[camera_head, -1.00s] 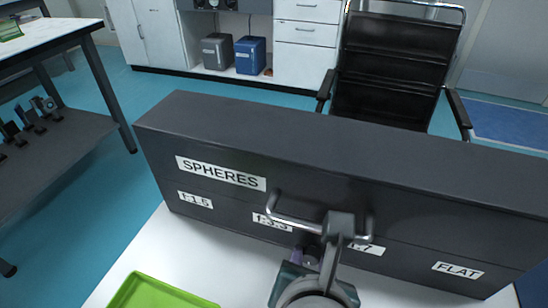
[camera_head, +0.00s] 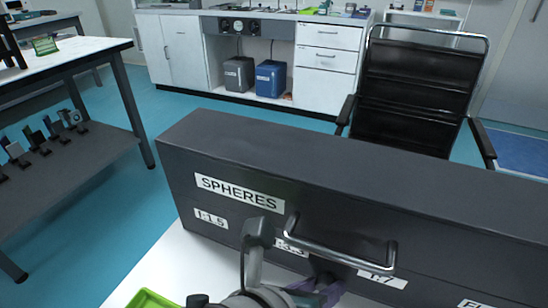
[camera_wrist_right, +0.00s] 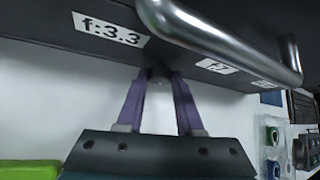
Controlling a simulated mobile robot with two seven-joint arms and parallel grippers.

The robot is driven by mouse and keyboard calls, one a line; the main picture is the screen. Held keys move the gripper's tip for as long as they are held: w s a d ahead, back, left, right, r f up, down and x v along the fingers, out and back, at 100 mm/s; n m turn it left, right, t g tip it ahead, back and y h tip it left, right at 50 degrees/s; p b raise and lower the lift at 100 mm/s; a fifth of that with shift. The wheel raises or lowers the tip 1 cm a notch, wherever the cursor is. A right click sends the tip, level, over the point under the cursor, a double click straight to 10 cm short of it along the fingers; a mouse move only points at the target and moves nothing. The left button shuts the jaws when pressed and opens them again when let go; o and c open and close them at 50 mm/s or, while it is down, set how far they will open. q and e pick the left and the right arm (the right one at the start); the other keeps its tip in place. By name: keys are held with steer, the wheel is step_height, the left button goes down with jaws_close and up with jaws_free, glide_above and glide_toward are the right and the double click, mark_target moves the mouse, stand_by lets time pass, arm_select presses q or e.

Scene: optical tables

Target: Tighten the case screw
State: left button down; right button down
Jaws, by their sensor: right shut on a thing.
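The dark grey case (camera_head: 420,215), labelled SPHERES, stands on a white table with a metal handle (camera_head: 335,252) on its front. My right gripper (camera_head: 326,285) is at the case's front below the handle, its purple fingers partly hidden by my arm. In the right wrist view, the fingers (camera_wrist_right: 160,80) close in on a small dark screw (camera_wrist_right: 159,72) low on the case front, between the f:3.3 and f:7 labels. The fingertips hide most of the screw; its seating cannot be told. My left gripper is not in view.
A green tray (camera_head: 152,299) lies on the white table at the front left. The handle juts out just above my right fingers. A black chair (camera_head: 412,95) stands behind the case. A side table with a dark lower shelf (camera_head: 70,160) is at left.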

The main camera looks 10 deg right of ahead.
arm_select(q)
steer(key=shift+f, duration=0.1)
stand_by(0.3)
arm_select(e)
steer(key=c, duration=0.5)
jaws_free()
steer(key=shift+c, duration=0.2)
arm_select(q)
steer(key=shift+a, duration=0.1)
